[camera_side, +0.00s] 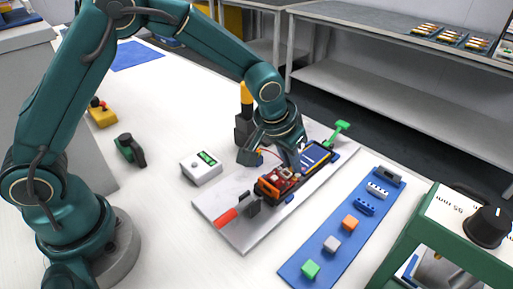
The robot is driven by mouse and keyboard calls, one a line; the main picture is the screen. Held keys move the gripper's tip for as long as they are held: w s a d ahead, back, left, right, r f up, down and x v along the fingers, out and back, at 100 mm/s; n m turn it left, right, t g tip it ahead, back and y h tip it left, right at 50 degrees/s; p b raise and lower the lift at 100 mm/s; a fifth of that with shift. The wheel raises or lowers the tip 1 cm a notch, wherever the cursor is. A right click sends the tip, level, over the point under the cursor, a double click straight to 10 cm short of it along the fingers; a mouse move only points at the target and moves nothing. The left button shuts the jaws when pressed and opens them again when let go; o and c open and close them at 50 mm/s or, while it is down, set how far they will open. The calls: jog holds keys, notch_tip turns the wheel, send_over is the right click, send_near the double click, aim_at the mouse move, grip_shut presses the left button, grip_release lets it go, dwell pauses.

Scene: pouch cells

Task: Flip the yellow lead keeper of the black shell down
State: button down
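A long black shell (326,157) lies on a pale plate (239,238) in the middle of the table. A red circuit board (278,182) sits in its near end and a blue cell (315,155) in its far part. The yellow lead keeper is too small, or too hidden by my gripper, to pick out, so its position cannot be told. My gripper (275,159) is low over the shell, beside the board, pointing down. Its two fingers stand apart and I see nothing held between them. A thin red wire shows beneath it. Whether a finger touches anything cannot be told.
A red-handled clamp (228,217) stands at the plate's near end, a green handle (341,128) at the far end. A white meter (201,168) is to the left. A blue strip (316,246) with several small blocks lies right. A green-framed device (440,240) stands front right.

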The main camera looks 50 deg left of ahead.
aim_at(290, 171)
jog(key=shift+w, duration=0.1)
jog(key=shift+w+g, duration=0.2)
jog(key=shift+g, duration=0.4)
jog(key=shift+w+g, duration=0.2)
jog(key=shift+g, duration=0.6)
jog(key=c, duration=0.9)
grip_release()
jog(key=shift+s, duration=0.1)
jog(key=shift+s+r, duration=0.15)
jog(key=shift+r, duration=1.15)
jog(key=shift+s+r, duration=0.15)
jog(key=shift+r, duration=1.1)
